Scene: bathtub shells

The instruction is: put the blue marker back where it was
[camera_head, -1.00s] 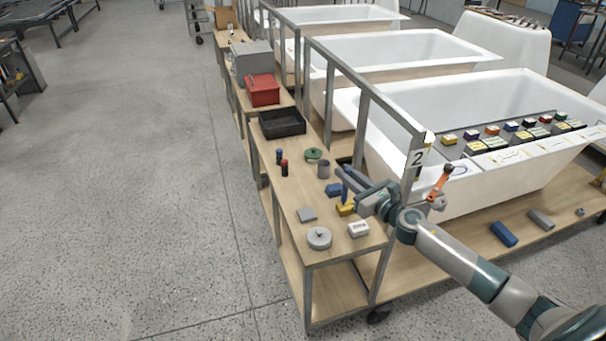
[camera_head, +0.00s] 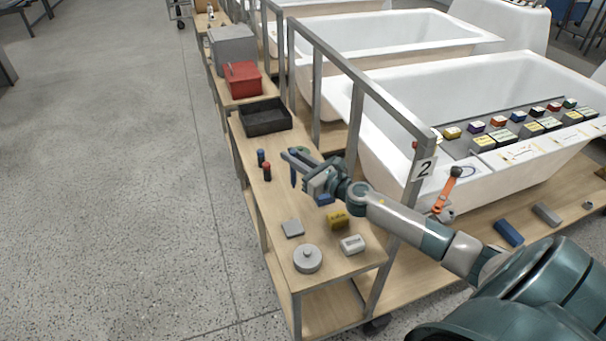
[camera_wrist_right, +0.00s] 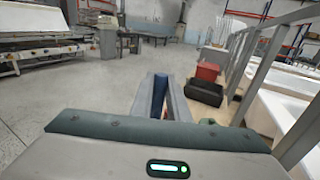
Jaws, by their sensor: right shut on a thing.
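My right gripper (camera_head: 291,159) is shut on a blue marker (camera_head: 293,173), which hangs upright from its jaws above the bench. In the right wrist view the blue marker (camera_wrist_right: 159,94) shows between the fingers. A dark blue cylinder (camera_head: 261,158) and a red marker (camera_head: 267,172) stand on the wooden bench (camera_head: 262,207), left of the gripper. I cannot tell whether the held marker touches anything. My left gripper is not in view.
A green ring (camera_head: 303,150) is partly hidden behind the gripper. A blue block (camera_head: 324,199), yellow block (camera_head: 338,220), white box (camera_head: 352,244), grey pad (camera_head: 292,228) and round grey lid (camera_head: 307,258) lie nearer. A black tray (camera_head: 266,118) stands behind. A metal rail post (camera_head: 354,125) rises at right.

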